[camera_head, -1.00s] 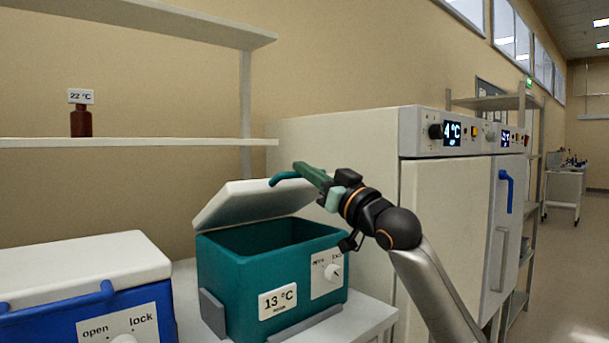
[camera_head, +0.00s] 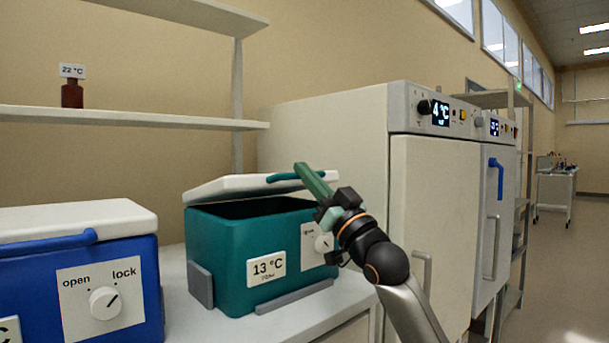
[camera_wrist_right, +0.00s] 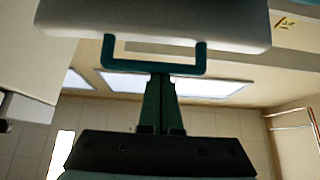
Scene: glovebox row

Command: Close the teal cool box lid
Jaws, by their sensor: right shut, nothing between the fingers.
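The teal cool box (camera_head: 222,262) stands on the bench with a 13 °C label and a lock knob (camera_head: 323,242) on its front. Its white lid (camera_head: 225,188) is tilted slightly open, with a dark gap under its front edge. The lid's teal handle (camera_head: 284,177) shows at the front edge and also in the right wrist view (camera_wrist_right: 108,52). My right gripper (camera_head: 303,169) is shut and empty, its green fingers at the handle. In the wrist view its fingertips (camera_wrist_right: 160,78) meet the handle's bar; firm contact is hard to tell. My left gripper is not in view.
A blue cool box (camera_head: 110,275) with a white lid stands close on the left. A white cabinet (camera_head: 440,220) with a 4 °C display stands to the right, beside my right arm. A shelf (camera_head: 130,117) holding a brown bottle (camera_head: 72,94) is above.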

